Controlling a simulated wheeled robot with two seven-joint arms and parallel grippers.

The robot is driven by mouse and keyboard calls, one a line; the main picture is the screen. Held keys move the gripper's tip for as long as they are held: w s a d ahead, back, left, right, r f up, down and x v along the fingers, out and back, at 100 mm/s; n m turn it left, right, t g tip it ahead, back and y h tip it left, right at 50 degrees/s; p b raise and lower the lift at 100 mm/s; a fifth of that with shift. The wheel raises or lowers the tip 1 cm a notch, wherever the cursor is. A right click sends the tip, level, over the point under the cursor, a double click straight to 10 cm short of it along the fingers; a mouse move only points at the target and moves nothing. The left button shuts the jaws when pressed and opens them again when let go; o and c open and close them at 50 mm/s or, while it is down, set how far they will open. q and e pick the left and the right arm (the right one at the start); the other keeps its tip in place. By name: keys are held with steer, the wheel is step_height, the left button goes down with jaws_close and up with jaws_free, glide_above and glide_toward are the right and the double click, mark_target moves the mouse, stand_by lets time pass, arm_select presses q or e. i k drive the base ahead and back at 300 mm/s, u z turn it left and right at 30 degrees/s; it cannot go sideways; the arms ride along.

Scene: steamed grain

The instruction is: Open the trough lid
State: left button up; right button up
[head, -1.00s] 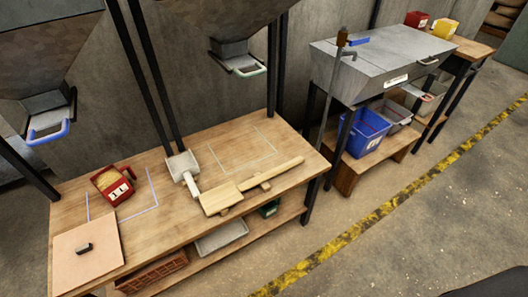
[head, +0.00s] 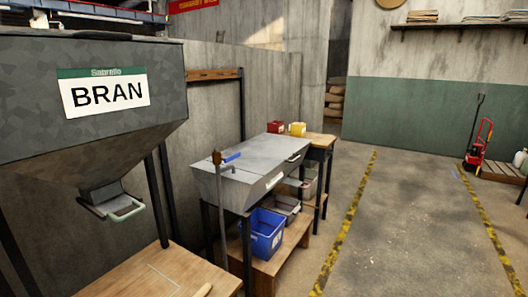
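The metal trough (head: 238,186) stands on dark legs against the wall, right of the bran hopper. Its grey lid (head: 258,153) lies flat and shut on top. A pale handle (head: 294,157) and a white label (head: 274,180) are on its front side. Neither of my grippers is in view.
The bran hopper (head: 130,125) hangs at left above a wooden bench (head: 165,274). A blue crate (head: 262,234) sits on the shelf below the trough. Red (head: 274,126) and yellow (head: 298,129) containers stand beyond it. Yellow-black floor lines (head: 345,225) border open floor at right.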

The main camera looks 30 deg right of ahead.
mark_target(261, 154)
steer(key=z, duration=1.6)
steer(key=i, duration=1.85)
steer(key=z, duration=0.5)
steer(key=i, duration=0.55)
steer(key=z, duration=0.05)
